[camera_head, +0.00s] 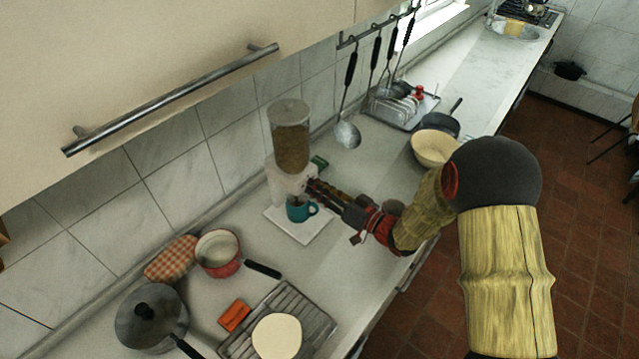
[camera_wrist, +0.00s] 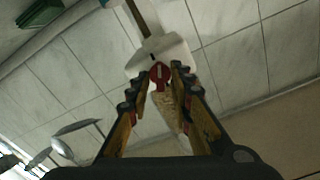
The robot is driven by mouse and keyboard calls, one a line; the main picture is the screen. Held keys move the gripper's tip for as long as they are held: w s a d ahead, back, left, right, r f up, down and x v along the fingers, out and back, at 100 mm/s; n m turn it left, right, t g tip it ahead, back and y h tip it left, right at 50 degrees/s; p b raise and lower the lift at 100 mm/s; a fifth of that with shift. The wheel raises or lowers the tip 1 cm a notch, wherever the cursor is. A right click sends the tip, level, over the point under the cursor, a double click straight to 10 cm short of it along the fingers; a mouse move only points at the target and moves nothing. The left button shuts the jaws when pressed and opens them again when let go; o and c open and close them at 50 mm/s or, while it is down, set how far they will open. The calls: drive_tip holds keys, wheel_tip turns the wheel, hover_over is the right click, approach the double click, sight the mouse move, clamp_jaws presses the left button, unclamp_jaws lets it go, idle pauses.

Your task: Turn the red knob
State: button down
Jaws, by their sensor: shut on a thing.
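A dispenser with a clear cylinder of brown grain (camera_head: 290,142) and a white base (camera_head: 283,184) stands on the counter against the tiled wall. Its red knob (camera_wrist: 159,73) shows in the wrist view, between the two fingertips of my gripper (camera_wrist: 161,76). My gripper (camera_head: 312,187) reaches the front of the dispenser from the right and is shut on the knob. The knob is hidden by the fingers in the head view. A teal mug (camera_head: 299,210) stands below on a white board (camera_head: 318,229).
A red saucepan (camera_head: 222,268), a lidded pot (camera_head: 150,315) and a drying rack (camera_head: 312,325) with a pale round plate (camera_head: 277,337) are at the front left. A cream bowl (camera_head: 434,148) and a dark pan (camera_head: 440,123) stand to the right. Utensils hang from a wall rail (camera_head: 352,40).

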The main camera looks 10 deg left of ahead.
drive_tip(key=m+p, duration=0.4)
drive_tip(key=m, duration=0.2)
drive_tip(key=m+p, duration=0.3)
drive_tip(key=m, duration=0.3)
drive_tip(key=shift+w+d+f+m+p, duration=0.1)
drive_tip(key=shift+w+f+m+p, duration=0.05)
drive_tip(key=shift+m+p, duration=0.25)
idle(0.3)
drive_tip(key=c, duration=1.9)
unclamp_jaws()
drive_tip(key=v, duration=1.2)
